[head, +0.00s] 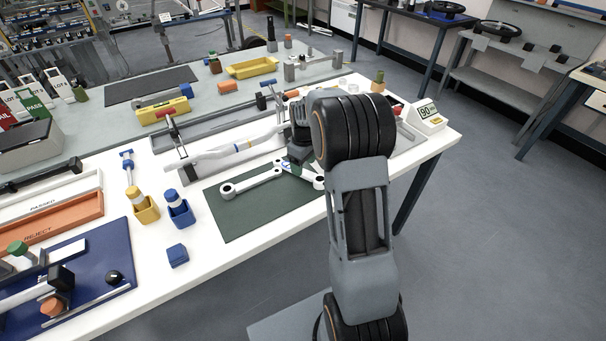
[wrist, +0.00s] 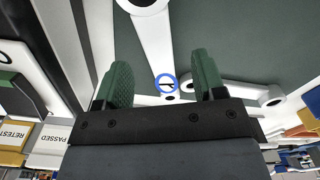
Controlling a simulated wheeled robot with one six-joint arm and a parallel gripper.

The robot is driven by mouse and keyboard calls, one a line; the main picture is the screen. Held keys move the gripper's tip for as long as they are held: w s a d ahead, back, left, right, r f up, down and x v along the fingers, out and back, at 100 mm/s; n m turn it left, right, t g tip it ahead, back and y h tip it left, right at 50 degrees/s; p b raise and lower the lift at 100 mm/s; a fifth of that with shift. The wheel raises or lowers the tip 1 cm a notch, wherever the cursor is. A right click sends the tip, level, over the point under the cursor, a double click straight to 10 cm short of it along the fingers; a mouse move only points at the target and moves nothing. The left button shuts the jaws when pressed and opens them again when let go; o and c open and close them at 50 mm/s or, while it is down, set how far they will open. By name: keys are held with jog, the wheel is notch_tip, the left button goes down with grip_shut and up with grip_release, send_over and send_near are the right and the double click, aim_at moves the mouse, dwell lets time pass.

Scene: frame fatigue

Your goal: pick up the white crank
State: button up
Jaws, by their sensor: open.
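The white crank (head: 250,181) lies on a dark green mat (head: 240,213) near the bench's front edge. It looks like two arms with round, holed ends, meeting at a corner that my gripper partly hides. In the wrist view the crank (wrist: 155,45) runs from the top to between my fingers, with another arm to the right. A blue ring mark shows near the corner. My gripper (wrist: 163,82) is open, its two green-padded fingers either side of that corner. I cannot tell the height gap. In the head view my gripper (head: 298,157) is partly hidden by my arm.
A long white part (head: 225,152) lies in a fixture just behind the mat. Yellow (head: 145,211) and blue (head: 180,212) holders and a blue block (head: 177,255) stand left. A display reading 90 (head: 428,114) stands right. The mat's front left is clear.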

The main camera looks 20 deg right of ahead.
jog(key=shift+f, duration=1.9)
jog(key=shift+w, duration=0.1)
grip_shut()
jog(key=shift+r, duration=0.1)
